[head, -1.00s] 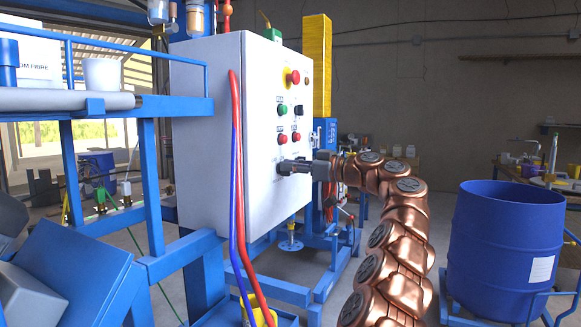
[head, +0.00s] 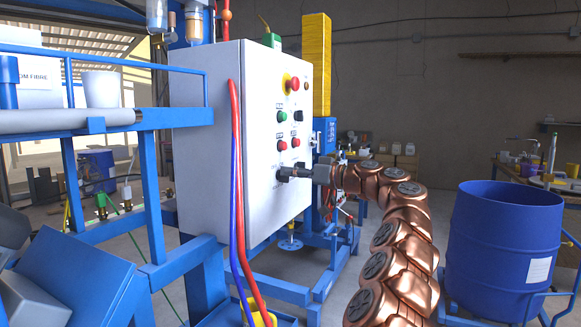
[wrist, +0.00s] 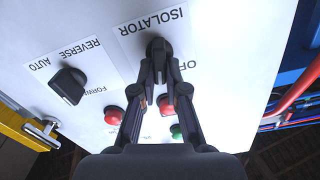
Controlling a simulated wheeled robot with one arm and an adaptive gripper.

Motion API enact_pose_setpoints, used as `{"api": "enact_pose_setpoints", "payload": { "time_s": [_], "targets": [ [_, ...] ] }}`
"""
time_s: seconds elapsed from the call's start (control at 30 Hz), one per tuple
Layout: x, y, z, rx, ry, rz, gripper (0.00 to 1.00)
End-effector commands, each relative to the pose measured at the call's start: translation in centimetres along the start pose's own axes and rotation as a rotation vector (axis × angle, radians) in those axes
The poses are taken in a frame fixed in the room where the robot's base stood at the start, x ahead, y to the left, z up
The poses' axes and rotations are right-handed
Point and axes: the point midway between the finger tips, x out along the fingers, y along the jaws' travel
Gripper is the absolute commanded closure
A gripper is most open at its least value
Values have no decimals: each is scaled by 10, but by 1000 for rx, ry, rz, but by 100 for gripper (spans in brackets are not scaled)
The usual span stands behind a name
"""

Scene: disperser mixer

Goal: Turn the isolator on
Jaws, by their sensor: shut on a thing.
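The isolator is a black rotary knob (wrist: 157,47) on the white front of the control box (head: 215,135), low on its panel. Its label reads upside down in the wrist view, with part of "OFF" showing beside my finger. My gripper (wrist: 159,68) is shut on the isolator knob, one finger on each side. In the head view, my gripper (head: 287,173) meets the panel from the right and its fingertips hide most of the knob. The knob's exact angle is hard to tell.
A black reverse/auto selector (wrist: 69,86) and red and green buttons sit near the isolator. A red emergency stop (head: 293,84) is higher on the panel. Red and blue hoses (head: 236,200) hang at the box's edge. A blue drum (head: 500,245) stands at right.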

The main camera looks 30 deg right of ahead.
Motion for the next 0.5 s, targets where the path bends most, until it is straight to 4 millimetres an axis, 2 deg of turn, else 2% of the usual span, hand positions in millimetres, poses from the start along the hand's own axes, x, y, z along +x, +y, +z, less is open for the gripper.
{"api": "enact_pose_setpoints", "payload": {
  "time_s": [0.2,0.5],
  "targets": [
    [1,1,-2,185,-2,-2,100],
    [0,3,-1,366,-1,-1,100]
  ]
}}
